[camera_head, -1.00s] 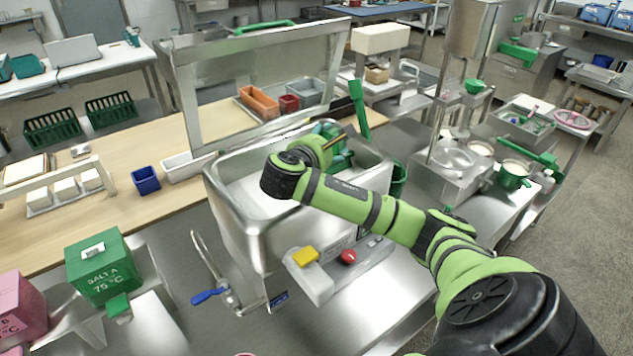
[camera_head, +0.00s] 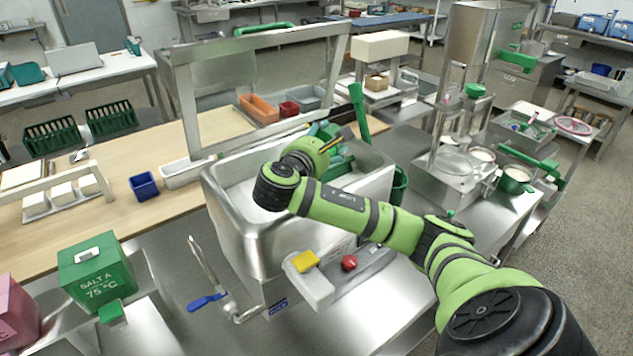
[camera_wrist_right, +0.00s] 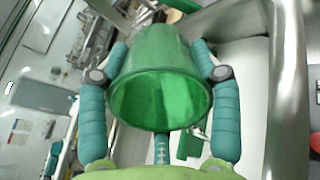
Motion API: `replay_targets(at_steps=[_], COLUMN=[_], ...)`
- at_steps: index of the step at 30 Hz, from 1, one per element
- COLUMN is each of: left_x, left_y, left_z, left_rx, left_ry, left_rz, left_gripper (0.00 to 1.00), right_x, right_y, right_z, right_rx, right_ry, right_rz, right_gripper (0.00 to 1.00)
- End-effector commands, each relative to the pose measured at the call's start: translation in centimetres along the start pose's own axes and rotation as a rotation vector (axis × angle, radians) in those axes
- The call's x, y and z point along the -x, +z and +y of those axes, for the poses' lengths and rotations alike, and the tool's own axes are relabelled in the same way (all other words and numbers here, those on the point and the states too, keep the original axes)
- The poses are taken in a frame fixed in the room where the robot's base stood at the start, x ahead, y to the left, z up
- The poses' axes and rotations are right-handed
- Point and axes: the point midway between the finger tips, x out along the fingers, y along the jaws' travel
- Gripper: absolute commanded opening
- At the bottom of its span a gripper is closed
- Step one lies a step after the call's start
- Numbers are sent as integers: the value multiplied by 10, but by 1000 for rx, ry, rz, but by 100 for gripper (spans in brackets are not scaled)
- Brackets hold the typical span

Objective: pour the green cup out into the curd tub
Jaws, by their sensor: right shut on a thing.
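The curd tub (camera_head: 238,228) is a deep steel vessel with pale contents in the middle of the head view. My right arm reaches over it from the right. My right gripper (camera_head: 335,145) is over the tub's far right part, its teal fingers partly hidden behind my wrist. In the right wrist view, the green cup (camera_wrist_right: 160,62) is between the fingers of my right gripper (camera_wrist_right: 158,85), which is shut on it. Its open mouth faces the wrist camera, and its inside shows only green. In the head view I cannot clearly separate the cup from the fingers. My left gripper is out of view.
A steel machine (camera_head: 445,180) stands at right.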

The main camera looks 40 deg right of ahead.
Motion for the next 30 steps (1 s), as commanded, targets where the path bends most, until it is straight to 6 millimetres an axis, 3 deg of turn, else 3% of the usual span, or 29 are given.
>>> replay_targets(at_steps=[30], left_x=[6], left_y=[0], left_z=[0], left_rx=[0], left_ry=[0], left_rz=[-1], left_gripper=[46], right_x=[1], right_y=[17], right_z=[6], right_rx=[1], right_ry=[30], right_rz=[-123], right_gripper=[29])
